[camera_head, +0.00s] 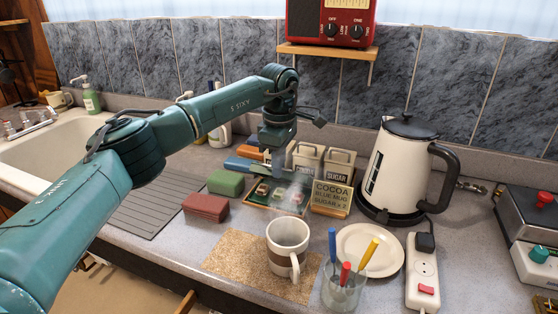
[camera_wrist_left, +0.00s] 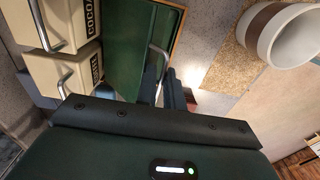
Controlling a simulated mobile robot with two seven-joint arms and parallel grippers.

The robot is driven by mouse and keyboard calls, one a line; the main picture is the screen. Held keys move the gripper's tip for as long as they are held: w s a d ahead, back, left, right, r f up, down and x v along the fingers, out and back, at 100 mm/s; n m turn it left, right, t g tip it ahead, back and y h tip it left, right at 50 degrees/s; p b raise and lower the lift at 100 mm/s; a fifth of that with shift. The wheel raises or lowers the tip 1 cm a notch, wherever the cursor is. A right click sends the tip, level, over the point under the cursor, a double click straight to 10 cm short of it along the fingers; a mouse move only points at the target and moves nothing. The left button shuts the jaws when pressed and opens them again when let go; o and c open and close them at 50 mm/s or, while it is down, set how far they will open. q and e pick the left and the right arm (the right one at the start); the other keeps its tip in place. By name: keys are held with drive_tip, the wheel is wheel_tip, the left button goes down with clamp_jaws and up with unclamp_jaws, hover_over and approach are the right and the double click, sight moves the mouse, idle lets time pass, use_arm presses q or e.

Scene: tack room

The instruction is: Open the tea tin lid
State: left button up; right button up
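In the left wrist view, a tin lettered COCOA (camera_wrist_left: 65,18) and another cream tin (camera_wrist_left: 72,75) lie to the left. I cannot read a TEA label; my gripper hides part of the row. My left gripper (camera_wrist_left: 163,92) points down over a green tray with a wooden rim (camera_wrist_left: 178,32). A bent wire handle (camera_wrist_left: 158,48) runs close to its dark fingers; whether they grip it is unclear. My right gripper is out of view.
A cocoa sign (camera_head: 332,196), mug (camera_head: 287,236) on a cork mat (camera_head: 238,262), kettle (camera_head: 398,165), plate (camera_head: 355,240) and glass of coloured-handled utensils (camera_head: 343,291) crowd the counter. Green (camera_head: 225,182) and red (camera_head: 205,207) boxes lie left. The ribbed drainboard (camera_head: 150,215) is clear.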

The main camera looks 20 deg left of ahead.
use_arm(q)
drive_tip(key=shift+o, duration=0.3)
drive_tip(key=shift+w+f, duration=0.15)
drive_tip(key=shift+w, duration=0.05)
drive_tip(key=shift+s+r, duration=0.15)
drive_tip(key=shift+r, duration=0.05)
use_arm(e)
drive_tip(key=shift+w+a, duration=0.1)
use_arm(q)
drive_tip(key=shift+d, duration=0.1)
wheel_tip(320, 180, up, 13)
drive_tip(key=shift+r, duration=0.2)
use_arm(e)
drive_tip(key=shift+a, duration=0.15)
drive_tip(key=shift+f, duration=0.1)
